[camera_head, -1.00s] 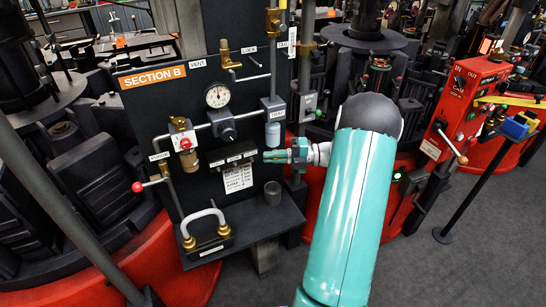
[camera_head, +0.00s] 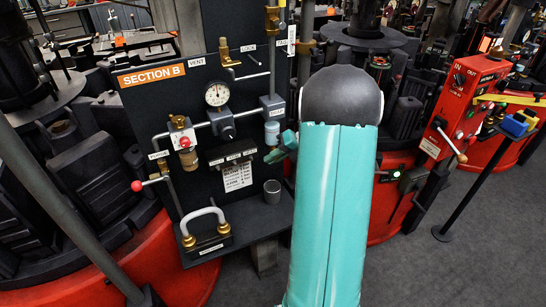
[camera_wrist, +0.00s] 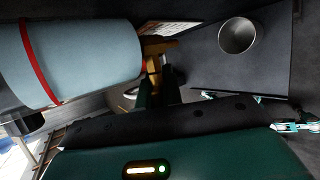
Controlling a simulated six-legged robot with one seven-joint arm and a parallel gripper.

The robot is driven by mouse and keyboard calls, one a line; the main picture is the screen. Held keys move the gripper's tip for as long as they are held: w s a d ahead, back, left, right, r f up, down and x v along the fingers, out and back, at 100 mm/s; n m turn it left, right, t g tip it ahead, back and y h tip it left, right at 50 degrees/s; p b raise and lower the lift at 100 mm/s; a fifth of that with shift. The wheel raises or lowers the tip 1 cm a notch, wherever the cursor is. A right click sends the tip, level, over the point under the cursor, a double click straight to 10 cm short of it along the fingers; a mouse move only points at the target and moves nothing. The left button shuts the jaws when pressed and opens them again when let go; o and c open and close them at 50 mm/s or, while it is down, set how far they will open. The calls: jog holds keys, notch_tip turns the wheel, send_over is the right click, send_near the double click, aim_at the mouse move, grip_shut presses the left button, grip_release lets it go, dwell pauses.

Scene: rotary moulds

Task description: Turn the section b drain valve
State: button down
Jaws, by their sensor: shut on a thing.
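The Section B panel (camera_head: 150,120), with its orange label, stands left of centre in the head view. A pale blue bowl (camera_head: 272,132) hangs on its right side; it looms large in the wrist view (camera_wrist: 80,60) with a red band. A small brass drain valve (camera_wrist: 157,46) sticks out from the bowl's end. My gripper (camera_head: 274,155) is just below the bowl, rolled to a slant. In the wrist view its dark green fingers (camera_wrist: 156,80) are shut on the brass valve. The fingertips and part of the valve are hidden. The head view does not show the valve clearly.
A grey cup (camera_head: 272,192) stands on the panel's shelf below my gripper; it also shows in the wrist view (camera_wrist: 238,36). A gauge (camera_head: 216,94), pipes and a red-knobbed lever (camera_head: 138,186) are to the left. A red control box (camera_head: 466,100) stands right.

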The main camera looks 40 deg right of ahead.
jog(key=h, duration=0.1)
jog(key=g+h, duration=0.1)
jog(key=shift+s+d+f+n+h, duration=0.1)
jog(key=shift+d+f+n+h, duration=0.1)
jog(key=shift+n+h, duration=0.2)
dwell(0.4)
jog(key=c, duration=1.6)
grip_release()
jog(key=shift+o, duration=0.2)
jog(key=shift+r, duration=0.1)
jog(key=v, duration=1.3)
jog(key=shift+r, duration=0.45)
